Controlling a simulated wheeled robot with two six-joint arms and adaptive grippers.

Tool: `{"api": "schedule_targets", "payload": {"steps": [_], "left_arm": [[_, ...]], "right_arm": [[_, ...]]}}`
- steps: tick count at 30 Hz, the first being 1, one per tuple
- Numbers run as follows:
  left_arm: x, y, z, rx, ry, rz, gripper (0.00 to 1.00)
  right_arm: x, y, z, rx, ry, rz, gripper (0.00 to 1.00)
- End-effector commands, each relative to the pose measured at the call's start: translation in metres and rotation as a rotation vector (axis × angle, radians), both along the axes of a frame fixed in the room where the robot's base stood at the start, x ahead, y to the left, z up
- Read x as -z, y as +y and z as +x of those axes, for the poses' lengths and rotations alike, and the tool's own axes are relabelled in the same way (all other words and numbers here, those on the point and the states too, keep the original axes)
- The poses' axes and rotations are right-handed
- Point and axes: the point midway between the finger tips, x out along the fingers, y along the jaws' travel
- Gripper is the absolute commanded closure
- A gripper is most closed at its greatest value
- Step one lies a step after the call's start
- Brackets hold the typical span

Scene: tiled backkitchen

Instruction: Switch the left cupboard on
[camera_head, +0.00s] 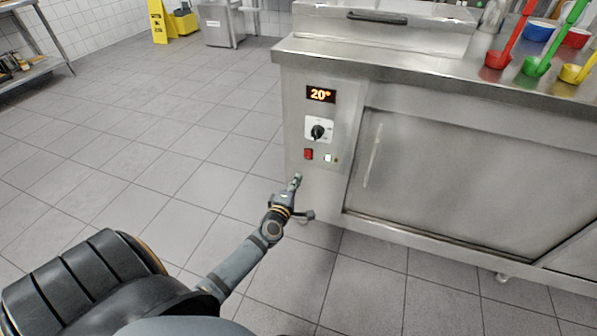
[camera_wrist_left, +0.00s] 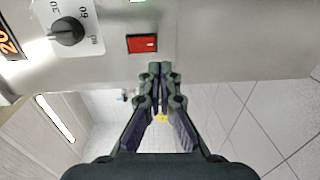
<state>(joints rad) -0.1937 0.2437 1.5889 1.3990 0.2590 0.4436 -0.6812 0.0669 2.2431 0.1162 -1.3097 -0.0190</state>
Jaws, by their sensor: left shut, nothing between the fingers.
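The steel cupboard (camera_head: 450,170) has a control panel on its left end, with a display (camera_head: 321,94) reading 20°, a black knob (camera_head: 318,131), a red switch (camera_head: 308,154) and a small switch lit green-white (camera_head: 328,157). My left gripper (camera_head: 297,177) is shut and empty, just below the red switch in the head view. In the left wrist view the shut fingertips (camera_wrist_left: 155,67) point at the panel close to the red switch (camera_wrist_left: 142,43); I cannot tell whether they touch the panel. The knob (camera_wrist_left: 66,31) also shows there. My right gripper is out of view.
Ladles and bowls, including a red ladle (camera_head: 498,58) and a blue bowl (camera_head: 539,31), stand on the steel worktop (camera_head: 430,72). A lidded unit (camera_head: 385,30) stands at its left. The tiled floor (camera_head: 150,150) left of the cupboard is clear.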

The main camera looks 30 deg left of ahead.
Motion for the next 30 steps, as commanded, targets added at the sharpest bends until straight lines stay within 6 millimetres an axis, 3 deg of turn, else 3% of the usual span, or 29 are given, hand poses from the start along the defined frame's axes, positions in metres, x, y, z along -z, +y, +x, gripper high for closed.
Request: {"api": "schedule_targets", "payload": {"steps": [3, 10, 30], "left_arm": [[0.005, -0.006, -0.025, 0.0, 0.004, -0.001, 1.0], [0.008, -0.012, -0.053, 0.0, 0.001, 0.0, 1.0], [0.008, -0.017, -0.057, 0.014, 0.006, 0.009, 1.0]], "right_arm": [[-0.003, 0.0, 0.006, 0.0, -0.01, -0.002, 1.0], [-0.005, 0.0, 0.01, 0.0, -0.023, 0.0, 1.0], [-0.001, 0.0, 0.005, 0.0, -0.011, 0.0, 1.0]]}}
